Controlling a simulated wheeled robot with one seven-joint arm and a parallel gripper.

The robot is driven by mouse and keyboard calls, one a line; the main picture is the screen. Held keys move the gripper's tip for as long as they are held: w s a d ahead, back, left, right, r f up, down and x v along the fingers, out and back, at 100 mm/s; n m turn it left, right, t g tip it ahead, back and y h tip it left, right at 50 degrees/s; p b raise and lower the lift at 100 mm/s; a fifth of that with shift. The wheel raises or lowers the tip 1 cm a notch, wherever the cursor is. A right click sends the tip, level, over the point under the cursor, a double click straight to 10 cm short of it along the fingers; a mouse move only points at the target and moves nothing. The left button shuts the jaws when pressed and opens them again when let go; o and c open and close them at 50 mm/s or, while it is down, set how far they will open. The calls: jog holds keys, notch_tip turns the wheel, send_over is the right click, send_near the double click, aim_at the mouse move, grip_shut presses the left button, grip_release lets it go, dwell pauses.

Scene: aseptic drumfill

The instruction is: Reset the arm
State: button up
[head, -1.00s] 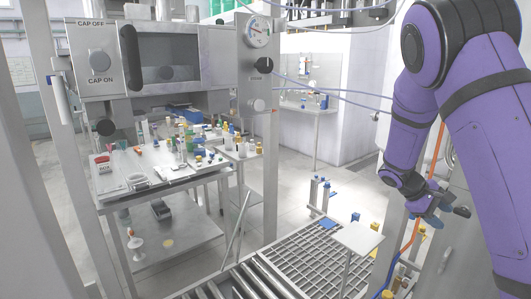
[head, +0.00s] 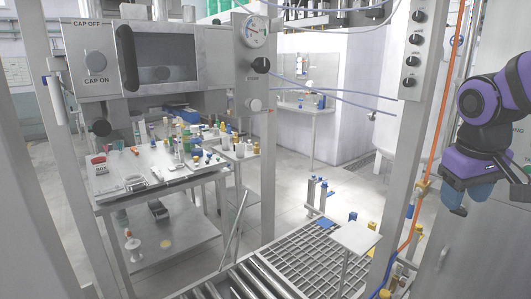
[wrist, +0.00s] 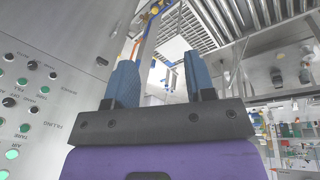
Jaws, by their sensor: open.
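My purple arm is at the right edge of the head view. My gripper (head: 468,193) hangs at its end, with blue fingers pointing down, in front of a plain grey cabinet face. In the wrist view my gripper (wrist: 163,82) shows two blue fingers standing well apart with nothing between them. It is open, empty and touches nothing that I can see.
A steel post (head: 408,130) with knobs and an orange hose (head: 441,110) stand just left of my gripper. A small square stand (head: 355,238) and a floor grating (head: 305,262) lie lower left. A crowded steel table (head: 150,190) is far left. A control panel (wrist: 30,100) shows in the wrist view.

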jog(key=s+a+r+t+y, duration=0.1)
jog(key=s+a+r, duration=0.1)
jog(key=s, duration=0.3)
jog(key=s+a+r+m+t, duration=0.1)
jog(key=s+a+t, duration=0.1)
jog(key=s+a, duration=0.2)
jog(key=s, duration=0.2)
jog(key=shift+s+r+t+y, duration=0.3)
jog(key=shift+r+y, duration=0.05)
jog(key=shift+y, duration=0.05)
